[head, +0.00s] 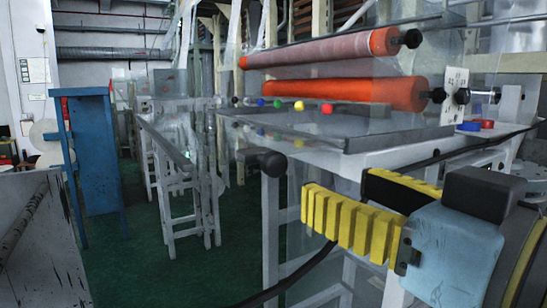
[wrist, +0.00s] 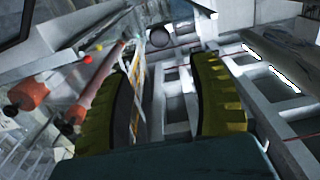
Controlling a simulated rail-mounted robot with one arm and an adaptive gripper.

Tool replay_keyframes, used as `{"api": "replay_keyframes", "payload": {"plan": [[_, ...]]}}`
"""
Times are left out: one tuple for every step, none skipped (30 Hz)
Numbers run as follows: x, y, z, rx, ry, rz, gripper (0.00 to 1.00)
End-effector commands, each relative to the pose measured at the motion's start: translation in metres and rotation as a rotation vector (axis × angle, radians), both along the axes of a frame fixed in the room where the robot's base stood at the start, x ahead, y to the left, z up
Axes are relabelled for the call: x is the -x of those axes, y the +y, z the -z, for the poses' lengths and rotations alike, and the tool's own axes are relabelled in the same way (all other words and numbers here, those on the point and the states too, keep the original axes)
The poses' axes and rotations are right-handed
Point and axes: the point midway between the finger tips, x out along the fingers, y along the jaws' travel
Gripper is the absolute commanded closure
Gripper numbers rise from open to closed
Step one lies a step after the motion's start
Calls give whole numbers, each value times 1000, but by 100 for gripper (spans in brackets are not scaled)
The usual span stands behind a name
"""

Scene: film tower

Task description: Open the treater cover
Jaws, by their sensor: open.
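A flat grey, partly see-through panel (head: 365,130), which looks like the treater cover, lies level under the orange rollers. A dark round knob (head: 272,163) is at the machine's near left corner; whether it joins the panel I cannot tell. In the wrist view the knob (wrist: 158,38) shows beyond the fingertips. My gripper (head: 338,196) has yellow ribbed fingers spread apart with nothing between them. It is to the right of and a little below the knob, apart from it. In the wrist view my gripper (wrist: 166,62) frames white frame bars.
Orange rollers (head: 345,94) are above the panel, with several coloured buttons (head: 299,106) along its back. White frame legs (head: 270,235) stand below. A blue cabinet (head: 93,150) is at left. Green floor (head: 165,265) is open between.

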Motion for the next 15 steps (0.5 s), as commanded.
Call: {"api": "replay_keyframes", "payload": {"plan": [[-4,3,-1,0,0,-2,39],[-6,5,-1,0,0,-3,39],[-9,7,-1,0,0,-3,39],[-11,8,-1,0,0,-3,39],[-13,10,-1,0,0,-4,39],[-16,11,-1,0,0,-3,39],[-18,13,-1,0,0,-3,39],[-21,14,-1,0,0,-2,39],[-24,16,-1,0,0,-2,39],[-26,17,-1,0,0,-3,39],[-28,19,-1,1,-1,-3,39],[-31,21,-1,1,-1,-3,39],[-33,22,-1,1,-1,-4,39],[-36,23,-1,1,-1,-3,39],[-39,25,-1,0,0,-2,39]]}}
